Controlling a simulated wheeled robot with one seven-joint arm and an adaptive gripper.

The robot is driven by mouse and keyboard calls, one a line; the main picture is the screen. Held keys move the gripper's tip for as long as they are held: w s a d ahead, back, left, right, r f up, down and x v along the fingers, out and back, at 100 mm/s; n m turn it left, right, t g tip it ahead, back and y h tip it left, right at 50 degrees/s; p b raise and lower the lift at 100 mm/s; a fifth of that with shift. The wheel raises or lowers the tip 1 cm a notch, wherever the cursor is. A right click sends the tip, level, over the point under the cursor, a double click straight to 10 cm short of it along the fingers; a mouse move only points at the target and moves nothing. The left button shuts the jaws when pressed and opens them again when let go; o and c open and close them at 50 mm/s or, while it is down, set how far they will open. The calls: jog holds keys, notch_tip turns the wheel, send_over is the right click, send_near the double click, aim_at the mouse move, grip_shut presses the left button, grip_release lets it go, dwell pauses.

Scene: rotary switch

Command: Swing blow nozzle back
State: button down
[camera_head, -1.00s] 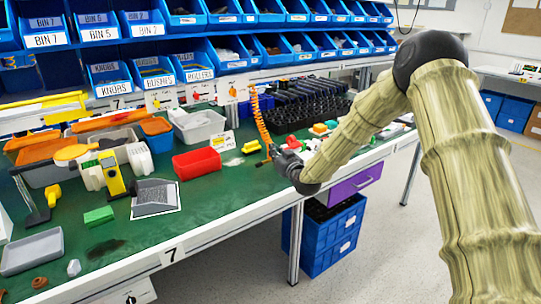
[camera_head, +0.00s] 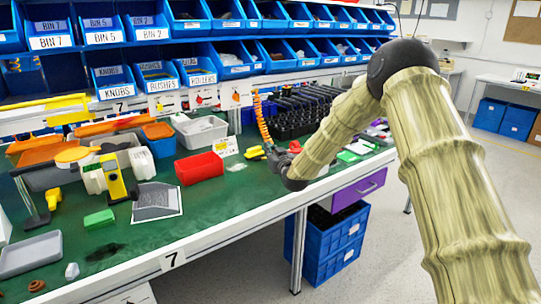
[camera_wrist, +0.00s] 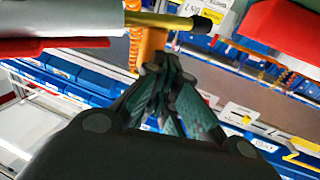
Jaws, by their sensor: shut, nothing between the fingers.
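An orange coiled hose (camera_head: 261,118) hangs over the green bench in the head view, its lower end close to my gripper (camera_head: 274,153). In the wrist view, a thin brass-yellow tube with a black tip (camera_wrist: 170,20) sticks out of a grey body (camera_wrist: 60,18) with a red part below it; this looks like the blow nozzle. It lies across the top left, beyond my gripper (camera_wrist: 158,72). The gripper's dark fingers are shut and empty, close to an orange upright piece (camera_wrist: 148,45). I cannot tell whether they touch it. The fingertips are too small to make out in the head view.
A red bin (camera_head: 199,168) stands left of my gripper, with a yellow part (camera_head: 255,153) between them. Black racks (camera_head: 297,112) stand behind. Blue bins (camera_head: 155,80) line the shelves above. The bench's front edge is clear.

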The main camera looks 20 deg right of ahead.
jog(key=shift+w+r, duration=0.15)
jog(key=shift+w, duration=0.15)
dwell(0.4)
jog(key=s+a, duration=0.2)
jog(key=s, duration=0.4)
jog(key=s+a, duration=0.3)
jog(key=s, duration=0.4)
jog(key=shift+a+b, duration=0.35)
jog(key=shift+a+f, duration=0.1)
jog(key=shift+f, duration=0.1)
